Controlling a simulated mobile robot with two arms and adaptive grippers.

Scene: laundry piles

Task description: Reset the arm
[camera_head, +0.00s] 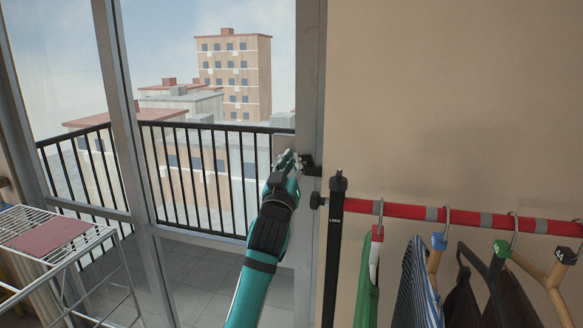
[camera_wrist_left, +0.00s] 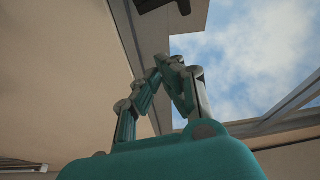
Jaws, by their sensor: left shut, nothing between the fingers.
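My left arm, teal and black, comes up from the bottom of the head view. Its left gripper (camera_head: 291,158) is at the grey frame of the glass door, beside a dark handle or latch (camera_head: 312,165); I cannot tell whether they touch. In the left wrist view the two fingers of the left gripper (camera_wrist_left: 161,62) meet at their tips, with nothing between them. A dark fitting (camera_wrist_left: 165,5) shows beyond them at the top, apart from the tips in that picture. My right gripper is not in view.
A red rail (camera_head: 460,219) with several hanging garments (camera_head: 416,285) runs along the beige wall at right. A black pole (camera_head: 333,250) stands at its left end. A white drying rack (camera_head: 62,240) with a reddish cloth (camera_head: 49,237) is at left. A balcony railing (camera_head: 205,180) shows through the glass.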

